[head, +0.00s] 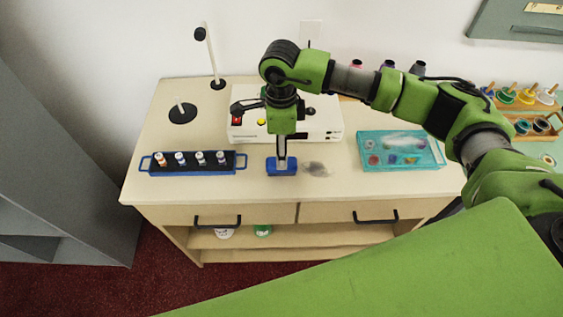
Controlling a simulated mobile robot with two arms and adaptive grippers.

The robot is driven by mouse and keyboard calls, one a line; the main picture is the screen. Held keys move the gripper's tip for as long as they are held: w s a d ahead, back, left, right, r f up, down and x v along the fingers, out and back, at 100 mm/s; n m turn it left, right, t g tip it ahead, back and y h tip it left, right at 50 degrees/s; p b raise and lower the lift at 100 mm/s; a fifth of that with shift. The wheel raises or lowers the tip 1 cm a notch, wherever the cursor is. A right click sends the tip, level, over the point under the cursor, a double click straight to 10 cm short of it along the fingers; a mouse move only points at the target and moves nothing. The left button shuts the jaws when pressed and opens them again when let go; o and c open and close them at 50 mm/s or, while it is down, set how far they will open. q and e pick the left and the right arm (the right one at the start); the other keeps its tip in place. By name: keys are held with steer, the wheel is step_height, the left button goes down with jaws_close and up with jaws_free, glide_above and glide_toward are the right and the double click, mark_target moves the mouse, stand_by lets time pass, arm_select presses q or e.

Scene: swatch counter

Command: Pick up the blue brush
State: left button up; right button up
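The blue brush (281,167) is a small blue block near the front edge of the cream counter (330,185). My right arm reaches in from the right and bends down over it. My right gripper (282,154) points straight down, directly above the brush and seeming to meet its top. The fingers are small and seen nearly edge-on, so I cannot tell whether they are open or closed on it. My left gripper is not in view.
A dark smudge (316,169) lies right of the brush. A blue rack with small bottles (192,171) stands left, a teal tray (373,163) right. Behind the gripper is a white box device (322,124). A thin stand (213,60) rises at back left.

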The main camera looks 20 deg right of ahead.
step_height(320, 180, down, 3)
steer(key=shift+r, duration=0.2)
steer(key=shift+f+p, duration=0.2)
steer(key=shift+p, duration=0.35)
step_height(320, 180, down, 4)
steer(key=shift+w+d+f+p, duration=0.1)
steer(key=shift+p, duration=1.05)
steer(key=shift+f, duration=0.35)
steer(key=c, duration=1.2)
